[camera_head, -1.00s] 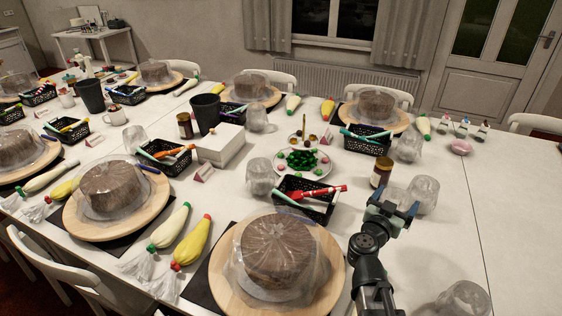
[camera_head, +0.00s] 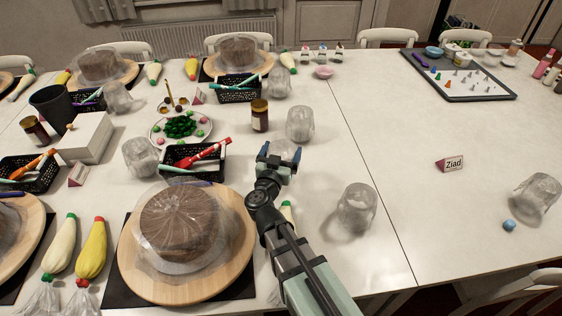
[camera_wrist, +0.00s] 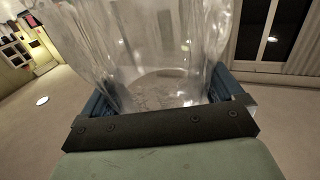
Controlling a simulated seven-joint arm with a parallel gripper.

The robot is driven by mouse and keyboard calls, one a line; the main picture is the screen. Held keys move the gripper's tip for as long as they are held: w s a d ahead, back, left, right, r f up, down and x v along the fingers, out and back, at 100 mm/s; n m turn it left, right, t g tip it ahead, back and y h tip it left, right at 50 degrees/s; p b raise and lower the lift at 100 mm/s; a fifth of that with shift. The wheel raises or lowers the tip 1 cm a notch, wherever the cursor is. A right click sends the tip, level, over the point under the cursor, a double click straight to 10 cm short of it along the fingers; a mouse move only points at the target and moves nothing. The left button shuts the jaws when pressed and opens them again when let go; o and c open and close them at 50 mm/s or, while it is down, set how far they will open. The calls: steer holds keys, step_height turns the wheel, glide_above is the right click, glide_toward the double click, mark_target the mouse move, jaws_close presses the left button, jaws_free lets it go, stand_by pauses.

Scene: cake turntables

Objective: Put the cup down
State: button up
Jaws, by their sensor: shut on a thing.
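A clear, crinkled see-through cup (camera_wrist: 150,55) fills the upper middle of the wrist view. It sits between the two blue fingers of my gripper, which are shut on it; its round base shows close to the dark bar. In the head view my gripper (camera_head: 279,157) is over the table, right of the nearest black basket. A see-through cup (camera_head: 300,123) shows just beyond its right finger. I cannot tell from the head view whether this is the held cup, or whether the held cup touches the table.
Another cup (camera_head: 357,208) stands right of my arm. A brown jar (camera_head: 260,115) stands beyond my gripper. A black basket (camera_head: 194,163) with pens and a wrapped cake (camera_head: 180,222) on a wooden turntable (camera_head: 243,245) are left. The table (camera_head: 385,140) is mostly bare right of the cups.

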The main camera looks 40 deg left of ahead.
mark_target(285, 154)
steer(key=shift+f, duration=2.05)
steer(key=shift+f, duration=0.2)
steer(key=o, duration=1.3)
steer(key=shift+c, duration=0.2)
steer(key=shift+r, duration=0.1)
steer(key=shift+s+r, duration=0.1)
steer(key=v, duration=0.6)
step_height(285, 154, up, 7)
steer(key=w, duration=0.1)
steer(key=shift+a, duration=0.2)
